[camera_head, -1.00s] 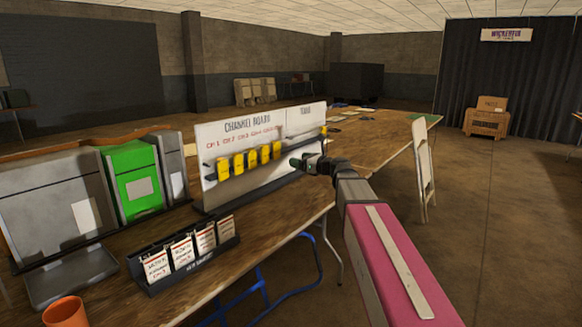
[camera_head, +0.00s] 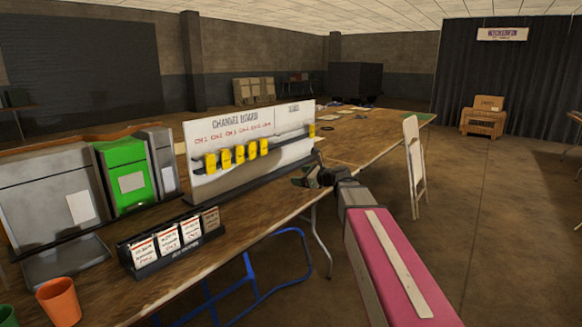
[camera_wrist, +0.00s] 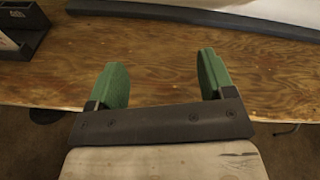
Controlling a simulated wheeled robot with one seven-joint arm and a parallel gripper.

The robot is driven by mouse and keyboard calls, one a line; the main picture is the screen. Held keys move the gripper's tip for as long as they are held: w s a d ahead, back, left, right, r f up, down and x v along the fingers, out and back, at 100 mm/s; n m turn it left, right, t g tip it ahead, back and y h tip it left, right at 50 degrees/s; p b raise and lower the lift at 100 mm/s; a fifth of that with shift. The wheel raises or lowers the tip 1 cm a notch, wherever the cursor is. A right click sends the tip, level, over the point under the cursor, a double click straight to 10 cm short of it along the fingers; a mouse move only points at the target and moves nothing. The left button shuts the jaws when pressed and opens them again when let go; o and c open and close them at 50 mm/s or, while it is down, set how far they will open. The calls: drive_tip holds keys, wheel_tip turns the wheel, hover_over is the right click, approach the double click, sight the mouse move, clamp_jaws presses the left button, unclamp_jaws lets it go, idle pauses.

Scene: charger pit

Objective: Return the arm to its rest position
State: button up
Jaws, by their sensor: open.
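My arm reaches forward from the lower right in the head view, with its pink and grey link in front. My gripper (camera_head: 303,178) is at the front edge of the wooden table (camera_head: 290,205), just right of the channel board (camera_head: 250,150). In the wrist view my gripper (camera_wrist: 160,80) shows two green fingers spread apart with nothing between them. Bare wooden tabletop (camera_wrist: 150,50) lies beneath and beyond them. The fingertips are small in the head view.
Yellow tags (camera_head: 238,154) hang on the channel board. A card rack (camera_head: 172,243), a green bin (camera_head: 128,178) and an orange cup (camera_head: 59,301) stand on the table to the left. A white folding chair (camera_head: 414,165) stands to the right.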

drive_tip(key=s+d+f+n+g+h, duration=0.3)
drive_tip(key=s+f+n, duration=0.4)
drive_tip(key=f, duration=0.3)
drive_tip(key=s+d+f+n+g+h, duration=0.3)
drive_tip(key=s+d+f+n+h, duration=0.2)
drive_tip(key=s+d+f+n, duration=0.2)
drive_tip(key=s+d+f+n+g+h, duration=0.3)
drive_tip(key=s+f+n, duration=0.5)
drive_tip(key=s+f, duration=0.3)
wheel_tip(320, 180, down, 4)
drive_tip(key=shift+d+r+h, duration=0.15)
drive_tip(key=shift+d+h, duration=0.75)
